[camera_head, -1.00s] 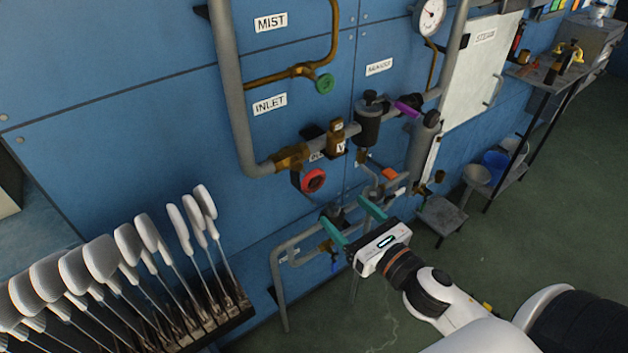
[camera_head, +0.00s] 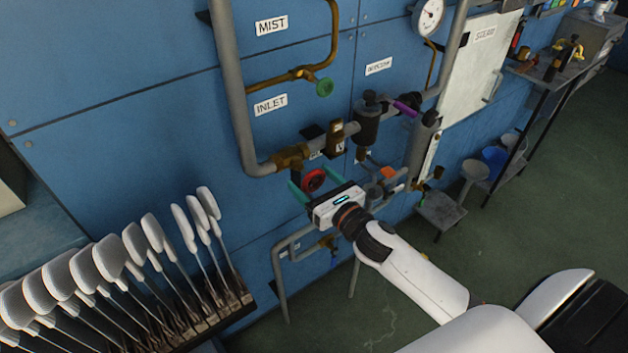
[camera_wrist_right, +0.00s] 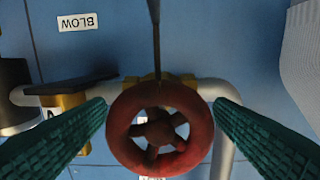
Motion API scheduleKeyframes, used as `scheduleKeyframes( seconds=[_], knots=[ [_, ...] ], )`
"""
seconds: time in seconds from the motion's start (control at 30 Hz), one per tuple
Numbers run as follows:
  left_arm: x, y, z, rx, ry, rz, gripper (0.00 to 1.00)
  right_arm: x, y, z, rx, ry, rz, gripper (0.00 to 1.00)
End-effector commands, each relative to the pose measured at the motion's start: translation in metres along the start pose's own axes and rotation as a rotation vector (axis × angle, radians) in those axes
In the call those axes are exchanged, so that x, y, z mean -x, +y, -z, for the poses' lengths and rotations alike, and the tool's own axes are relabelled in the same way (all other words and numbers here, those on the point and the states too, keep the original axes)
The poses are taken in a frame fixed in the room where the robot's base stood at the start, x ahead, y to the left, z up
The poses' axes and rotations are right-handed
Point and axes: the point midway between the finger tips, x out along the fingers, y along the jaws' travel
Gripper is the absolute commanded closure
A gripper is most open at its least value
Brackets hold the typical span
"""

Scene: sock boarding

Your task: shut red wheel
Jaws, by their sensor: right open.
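The red wheel (camera_head: 313,180) is a small round handwheel on a brass valve (camera_head: 291,157) at the foot of the grey inlet pipe, on the blue wall. In the right wrist view the red wheel (camera_wrist_right: 160,129) shows large and low in the middle, with spokes and open gaps. My right gripper (camera_head: 318,190) is open, its green fingers (camera_wrist_right: 161,118) spread to the left and right of the wheel. A gap shows between each finger and the rim, clearest on the left. The wheel's lower part is hidden by the gripper in the head view. My left gripper is not in view.
A green handwheel (camera_head: 324,87) sits higher on the brass mist pipe. A dark filter body (camera_head: 367,122) and a purple handle (camera_head: 405,108) are right of the red wheel. A rack of white foot-shaped boards (camera_head: 85,270) stands at lower left.

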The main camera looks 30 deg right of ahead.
Motion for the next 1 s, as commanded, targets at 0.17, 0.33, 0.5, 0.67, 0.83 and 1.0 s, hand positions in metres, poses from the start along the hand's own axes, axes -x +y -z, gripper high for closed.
scheduleKeyframes(
  seconds=[0.17, 0.33, 0.5, 0.67, 0.83, 1.0],
  knots=[
    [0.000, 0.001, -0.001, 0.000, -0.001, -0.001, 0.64, 0.000, 0.000, 0.000, -0.001, 0.000, 0.000, 0.40],
    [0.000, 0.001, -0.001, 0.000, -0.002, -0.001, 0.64, 0.000, 0.000, 0.000, -0.001, 0.000, 0.000, 0.67],
    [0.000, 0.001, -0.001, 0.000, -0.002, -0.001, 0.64, 0.001, 0.000, 0.000, -0.008, 0.000, 0.000, 0.68],
    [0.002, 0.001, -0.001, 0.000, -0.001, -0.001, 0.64, 0.001, 0.000, 0.001, -0.048, 0.000, 0.000, 0.68],
    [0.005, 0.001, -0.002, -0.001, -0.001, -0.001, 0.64, 0.001, 0.000, 0.001, -0.141, 0.000, -0.001, 0.68],
    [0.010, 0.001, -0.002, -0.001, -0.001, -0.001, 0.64, 0.001, -0.001, 0.002, -0.281, 0.000, -0.001, 0.68]
  ],
)
